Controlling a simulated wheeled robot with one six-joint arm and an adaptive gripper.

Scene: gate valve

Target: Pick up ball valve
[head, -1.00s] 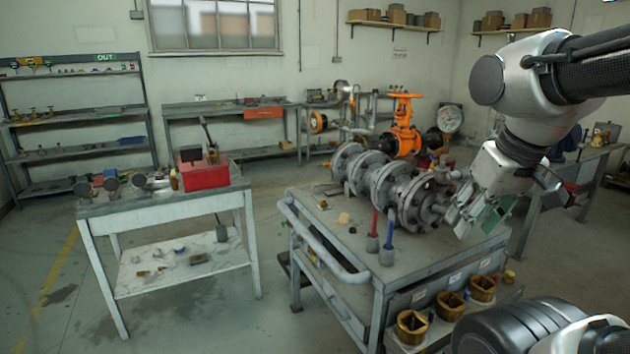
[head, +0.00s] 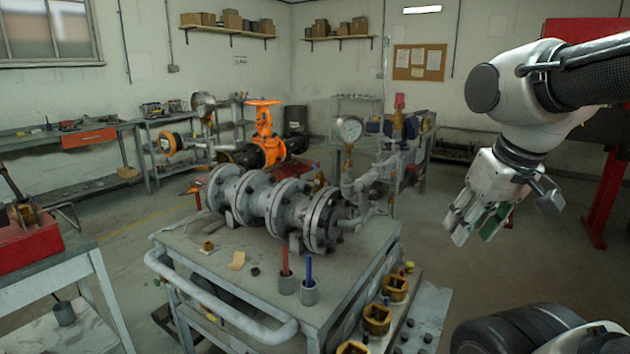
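My gripper (head: 512,212) hangs at the right, pointing down, with its silver fingers apart, a green pad on one of them, and nothing between them. It is in the air right of the metal work table (head: 215,270). A grey flanged valve assembly (head: 270,205) lies along that table, well left of my gripper. An orange valve (head: 264,135) with a handwheel stands behind it. I cannot tell which part, if any, is the ball valve.
A pressure gauge (head: 350,129) and grey pipework stand at the table's right end. Red and blue tools stand in small cups (head: 309,292) near its front edge. Brass sockets (head: 377,320) line its right side. A red box (head: 28,238) sits on another table. Floor below my gripper looks clear.

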